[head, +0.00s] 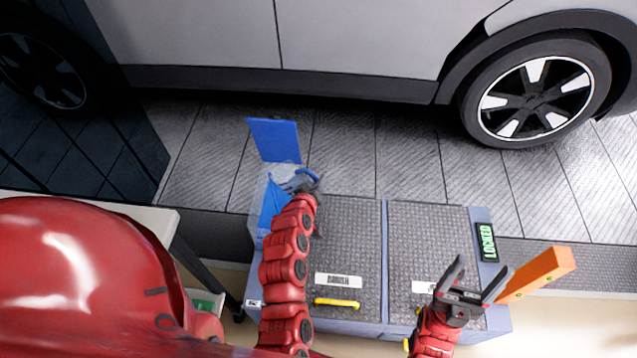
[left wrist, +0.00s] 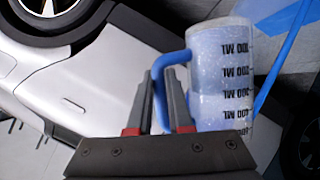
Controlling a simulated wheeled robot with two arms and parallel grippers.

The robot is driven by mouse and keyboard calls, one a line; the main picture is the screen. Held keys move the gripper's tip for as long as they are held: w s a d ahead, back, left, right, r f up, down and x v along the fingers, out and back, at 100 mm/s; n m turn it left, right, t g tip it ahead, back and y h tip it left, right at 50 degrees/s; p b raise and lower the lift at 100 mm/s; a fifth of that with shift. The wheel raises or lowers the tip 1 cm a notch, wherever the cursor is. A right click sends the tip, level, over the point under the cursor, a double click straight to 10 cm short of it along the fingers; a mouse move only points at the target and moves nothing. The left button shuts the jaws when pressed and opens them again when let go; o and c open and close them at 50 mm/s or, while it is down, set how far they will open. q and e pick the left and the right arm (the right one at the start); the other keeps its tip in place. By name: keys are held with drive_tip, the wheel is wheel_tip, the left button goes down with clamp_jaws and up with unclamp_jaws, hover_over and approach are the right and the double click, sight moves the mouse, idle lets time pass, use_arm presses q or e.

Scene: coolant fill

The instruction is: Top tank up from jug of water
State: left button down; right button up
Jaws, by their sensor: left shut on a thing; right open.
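My left gripper (head: 308,184) is shut on the blue handle of a clear measuring jug (head: 286,176). In the left wrist view the jug (left wrist: 220,75) has black ML marks, upside down in the picture, and its handle (left wrist: 172,58) lies between the fingers (left wrist: 160,88). Its water level is hard to read. A translucent tank (head: 256,228) with blue inside is just below the jug in the head view, partly hidden by my left arm. A blue flap (head: 275,140) stands up at its far side. My right gripper (head: 478,284) is open.
An orange bar (head: 540,275) is beside my right gripper's fingers; contact is unclear. Grey textured lids with yellow handles (head: 338,302) cover the cabinet. A green display (head: 487,242) reads LOCKED. A car (head: 280,40) stands beyond, with clear floor (head: 410,150) between.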

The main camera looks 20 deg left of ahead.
use_arm(q)
drive_tip(key=shift+a+r+n+h+b, duration=0.55)
drive_tip(key=shift+n+h+b, duration=0.35)
drive_tip(key=shift+b, duration=1.3)
idle(0.9)
drive_tip(key=shift+a+r+n+t+h+b, duration=0.15)
drive_tip(key=shift+a+n+h+b, duration=0.25)
drive_tip(key=shift+b, duration=0.65)
drive_tip(key=shift+a+n+t+h+b, duration=0.2)
drive_tip(key=shift+a+n+b, duration=0.25)
drive_tip(key=shift+b, duration=0.55)
idle(0.8)
